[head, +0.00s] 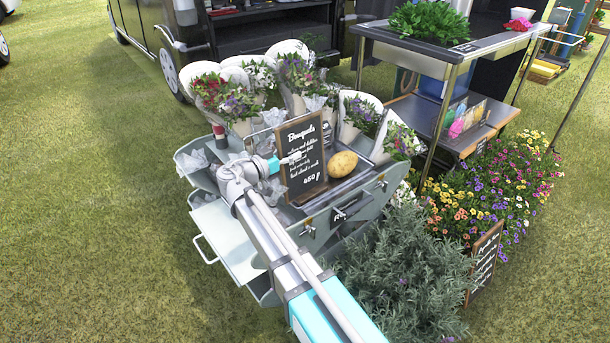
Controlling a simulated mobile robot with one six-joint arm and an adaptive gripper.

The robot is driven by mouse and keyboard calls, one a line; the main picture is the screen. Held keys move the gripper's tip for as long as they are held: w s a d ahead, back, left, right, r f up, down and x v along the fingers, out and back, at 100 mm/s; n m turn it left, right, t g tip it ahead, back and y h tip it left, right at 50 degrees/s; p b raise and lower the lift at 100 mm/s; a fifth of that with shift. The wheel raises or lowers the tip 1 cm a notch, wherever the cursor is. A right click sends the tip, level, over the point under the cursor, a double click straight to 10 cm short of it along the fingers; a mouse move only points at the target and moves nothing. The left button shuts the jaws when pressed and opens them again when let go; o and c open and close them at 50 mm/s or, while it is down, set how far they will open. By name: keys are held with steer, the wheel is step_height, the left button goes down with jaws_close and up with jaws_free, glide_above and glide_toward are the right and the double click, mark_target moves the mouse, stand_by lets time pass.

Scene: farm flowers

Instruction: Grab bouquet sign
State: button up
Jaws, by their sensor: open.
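The bouquet sign (304,175) is a dark board in a wooden frame, with "Bouquets" and a price in white chalk lettering. It stands upright, leaning slightly back, on top of the grey-green metal chest (326,226). A potato-like yellow-brown object (343,163) lies just right of the sign.
Several wrapped bouquets (243,108) stand behind the sign. Crumpled pale wrapping (192,160) lies at the left. A metal-framed table (437,65) stands at the right. Lavender (405,270) and bright flowers (500,190) crowd the front right. Open grass (90,200) lies left.

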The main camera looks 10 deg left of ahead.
steer(key=shift+w+d, duration=0.35)
steer(key=shift+w, duration=0.1)
jaws_close()
stand_by(0.3)
